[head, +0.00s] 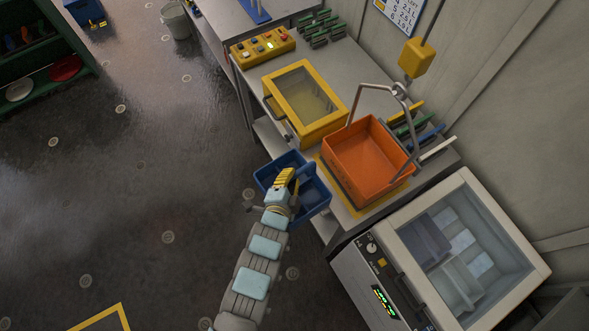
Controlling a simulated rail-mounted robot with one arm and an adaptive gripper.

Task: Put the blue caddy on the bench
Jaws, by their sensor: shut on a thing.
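The blue caddy (318,199) is an open, divided box in the head view, at the left front edge of the bench (346,72). My gripper (288,177), with yellow parts, is shut on the caddy near its middle and covers part of it. The caddy overlaps the bench edge in the picture. I cannot tell its height or whether it touches the bench.
An orange bin (366,150) with a raised grey handle stands on the bench close to the caddy. A yellow-framed box (305,100) and a button panel (263,46) are farther back. A glass-lidded machine (410,270) stands at the lower right. Open floor (150,190) lies left.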

